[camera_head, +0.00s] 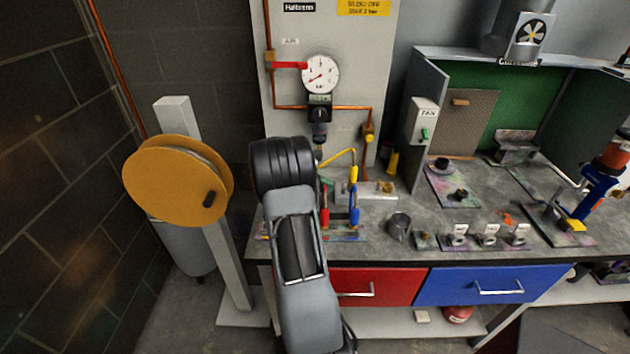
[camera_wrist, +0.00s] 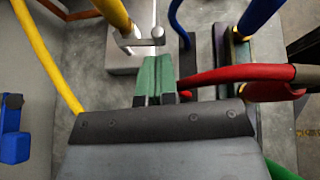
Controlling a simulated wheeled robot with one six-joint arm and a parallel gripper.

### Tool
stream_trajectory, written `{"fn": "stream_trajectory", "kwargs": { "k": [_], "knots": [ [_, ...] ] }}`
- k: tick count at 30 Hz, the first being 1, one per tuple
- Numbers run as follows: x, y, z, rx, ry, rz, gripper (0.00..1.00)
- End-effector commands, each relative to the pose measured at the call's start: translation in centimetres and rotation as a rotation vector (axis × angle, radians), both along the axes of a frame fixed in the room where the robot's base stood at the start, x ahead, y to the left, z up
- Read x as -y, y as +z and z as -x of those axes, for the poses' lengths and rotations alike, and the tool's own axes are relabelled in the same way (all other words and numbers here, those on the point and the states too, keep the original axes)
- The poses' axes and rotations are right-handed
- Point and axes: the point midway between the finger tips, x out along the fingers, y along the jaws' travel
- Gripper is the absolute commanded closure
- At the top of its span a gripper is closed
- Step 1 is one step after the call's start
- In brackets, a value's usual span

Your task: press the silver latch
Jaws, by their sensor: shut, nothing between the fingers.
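In the wrist view a small silver latch-like piece (camera_wrist: 140,40) with a rounded knob sits at the lower end of a yellow hose (camera_wrist: 112,12), over a pale metal block (camera_wrist: 125,60). My gripper (camera_wrist: 157,62) is shut and empty. Its green fingertips point toward the silver piece and appear just short of it; I cannot tell whether they touch. In the head view a metal block (camera_head: 380,191) lies on the bench behind the hoses. My arm hides the gripper there, and the latch is too small to make out.
Red hoses (camera_wrist: 225,75) run close to the right of my fingers, with a blue hose (camera_wrist: 258,14) beyond. A pressure gauge (camera_head: 321,74) hangs behind.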

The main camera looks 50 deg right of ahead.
Motion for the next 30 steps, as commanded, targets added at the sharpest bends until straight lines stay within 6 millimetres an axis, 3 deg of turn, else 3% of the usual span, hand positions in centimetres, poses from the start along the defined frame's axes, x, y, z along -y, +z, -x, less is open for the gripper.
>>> {"fn": "stream_trajectory", "kwargs": {
  "k": [9,30],
  "knots": [
    [1.4,-1.1,1.7,0.001,0.000,0.001,1.00],
    [1.6,-1.2,2.0,0.000,0.001,0.000,1.00]
  ]
}}
